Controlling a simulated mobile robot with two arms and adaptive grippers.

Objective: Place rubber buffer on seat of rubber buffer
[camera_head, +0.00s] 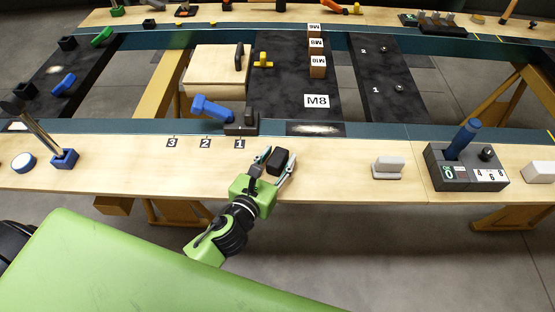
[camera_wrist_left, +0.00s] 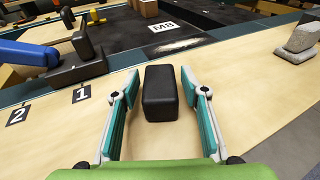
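A black rounded block, which looks like the rubber buffer (camera_head: 279,161), stands on the light wooden bench. In the left wrist view the buffer (camera_wrist_left: 160,93) is between the two fingers, with a narrow gap on each side. My left gripper (camera_head: 273,163) is open around it; it also shows in the left wrist view (camera_wrist_left: 160,88). A dark fixture (camera_head: 241,128) with an upright black piece stands at the bench's back edge behind label 1; it also shows in the left wrist view (camera_wrist_left: 78,70). I cannot tell which part is the seat. My right gripper is not in view.
A blue bolt-shaped part (camera_head: 211,109) lies left of the fixture. A light grey block (camera_head: 388,167) and a dark control box (camera_head: 466,165) stand to the right. A blue holder (camera_head: 64,158) is far left. The bench between buffer and grey block is clear.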

